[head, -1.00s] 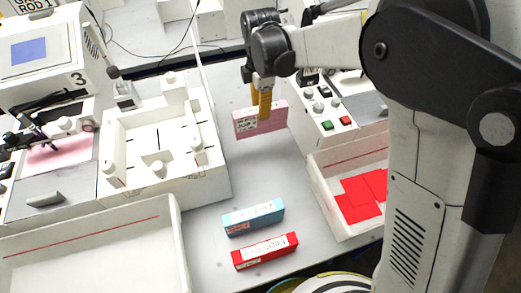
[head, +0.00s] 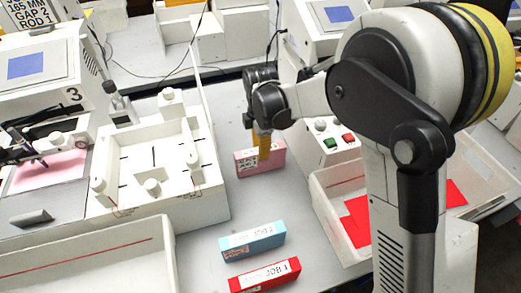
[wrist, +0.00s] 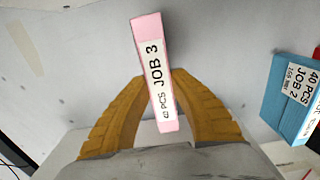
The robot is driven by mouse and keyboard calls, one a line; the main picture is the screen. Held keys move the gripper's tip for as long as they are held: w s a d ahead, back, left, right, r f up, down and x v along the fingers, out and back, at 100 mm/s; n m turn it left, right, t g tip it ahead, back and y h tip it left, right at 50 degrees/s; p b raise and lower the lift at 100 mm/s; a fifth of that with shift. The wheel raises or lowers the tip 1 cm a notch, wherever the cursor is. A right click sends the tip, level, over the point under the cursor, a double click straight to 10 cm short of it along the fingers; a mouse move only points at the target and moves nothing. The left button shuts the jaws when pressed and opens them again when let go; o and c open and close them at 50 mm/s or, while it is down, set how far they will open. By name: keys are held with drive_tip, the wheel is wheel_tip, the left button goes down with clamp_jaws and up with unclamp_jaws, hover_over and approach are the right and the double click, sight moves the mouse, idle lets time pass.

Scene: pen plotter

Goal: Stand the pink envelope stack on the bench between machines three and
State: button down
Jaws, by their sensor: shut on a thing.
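The pink envelope stack (head: 272,158) is a slim upright block over the bench strip (head: 225,125) between machine three (head: 75,97) and the machine to its right. My gripper (head: 262,148) points down and is shut on the stack. In the wrist view the yellow fingers close on both sides of the pink stack (wrist: 150,28), whose white label reads "JOB 3, 40 PCS". The stack's lower edge looks at or very near the bench surface; I cannot tell whether it touches.
A blue stack (head: 252,240) and a red stack (head: 264,275) stand nearer on the bench. A white fixture (head: 210,205) borders the strip on the left. A white tray with red sheets (head: 355,220) borders it on the right. Bare bench surrounds the pink stack.

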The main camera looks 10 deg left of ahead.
drive_tip(key=c, duration=1.2)
unclamp_jaws()
drive_tip(key=shift+f, duration=0.1)
drive_tip(key=shift+c, duration=0.2)
wheel_tip(320, 180, up, 12)
drive_tip(key=p, duration=0.5)
drive_tip(key=s+d+r+m+t, duration=0.1)
drive_tip(key=s+d+r+m, duration=0.1)
drive_tip(key=d+r+m, duration=0.4)
drive_tip(key=s+d+r+m+t, duration=0.3)
drive_tip(key=s+d+m+t, duration=0.3)
drive_tip(key=s+d+m, duration=1)
drive_tip(key=d+m, duration=0.1)
drive_tip(key=d, duration=0.3)
drive_tip(key=shift+s+d+r, duration=0.15)
drive_tip(key=shift+s+d, duration=0.1)
drive_tip(key=shift+s, duration=0.15)
